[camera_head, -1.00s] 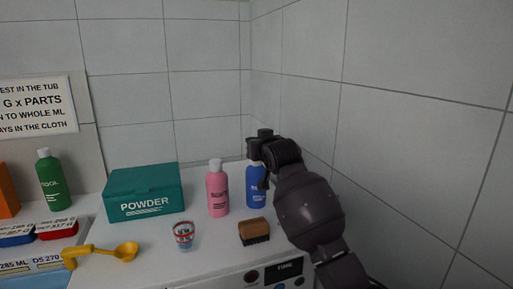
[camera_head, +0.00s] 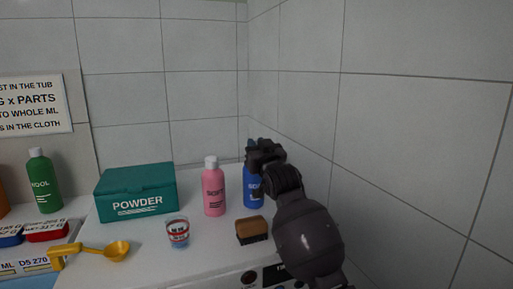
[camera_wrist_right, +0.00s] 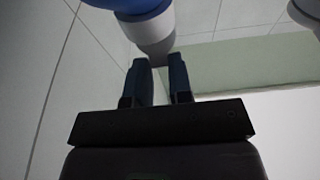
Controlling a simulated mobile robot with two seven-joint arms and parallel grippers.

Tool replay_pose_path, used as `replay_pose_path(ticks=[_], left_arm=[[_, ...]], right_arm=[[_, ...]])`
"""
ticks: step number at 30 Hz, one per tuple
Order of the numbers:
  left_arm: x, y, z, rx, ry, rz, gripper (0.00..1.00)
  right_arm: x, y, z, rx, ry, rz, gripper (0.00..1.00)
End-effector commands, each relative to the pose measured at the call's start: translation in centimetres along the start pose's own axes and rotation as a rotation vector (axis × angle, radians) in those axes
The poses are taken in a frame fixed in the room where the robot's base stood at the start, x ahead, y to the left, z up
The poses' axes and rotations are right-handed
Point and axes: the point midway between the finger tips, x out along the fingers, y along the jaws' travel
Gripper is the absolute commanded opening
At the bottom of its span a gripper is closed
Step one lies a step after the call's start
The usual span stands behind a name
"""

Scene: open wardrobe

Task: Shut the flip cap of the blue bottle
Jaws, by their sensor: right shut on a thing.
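The blue bottle (camera_head: 248,192) stands upright on the white top, to the right of the pink bottle. My right gripper (camera_head: 262,153) is over its top and hides the cap in the head view. In the right wrist view the blue body of the bottle (camera_wrist_right: 130,5) and its grey cap (camera_wrist_right: 155,38) show at the top. The fingertips of my right gripper (camera_wrist_right: 160,63) are shut at the cap's end. Whether the flip lid is up or down cannot be made out. My left gripper is not in view.
The pink bottle (camera_head: 213,190) stands close on the left. A wooden brush (camera_head: 252,229) lies in front, with a measuring cup (camera_head: 177,232), a green powder box (camera_head: 135,194) and a yellow scoop (camera_head: 113,251) further left. Tiled walls close the back and right.

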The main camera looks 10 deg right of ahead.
Motion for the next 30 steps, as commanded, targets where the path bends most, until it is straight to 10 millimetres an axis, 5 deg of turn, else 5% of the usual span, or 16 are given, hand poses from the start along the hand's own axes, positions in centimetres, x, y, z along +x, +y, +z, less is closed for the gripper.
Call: replay_pose_path(ticks=[5,6,11,22,30], left_arm=[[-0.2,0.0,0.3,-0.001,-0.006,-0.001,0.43],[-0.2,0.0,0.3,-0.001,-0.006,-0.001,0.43],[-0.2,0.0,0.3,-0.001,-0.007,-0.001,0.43],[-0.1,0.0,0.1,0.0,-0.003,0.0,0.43],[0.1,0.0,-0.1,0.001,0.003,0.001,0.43]], right_arm=[[0.0,0.0,0.1,0.0,-0.003,0.0,0.0],[0.0,0.0,0.1,0.0,-0.003,0.0,0.21],[0.0,0.0,0.1,0.0,-0.003,0.0,0.46],[-0.4,0.0,0.1,0.0,-0.002,0.0,0.47],[-3.4,0.0,0.2,0.0,-0.003,0.0,0.47]])
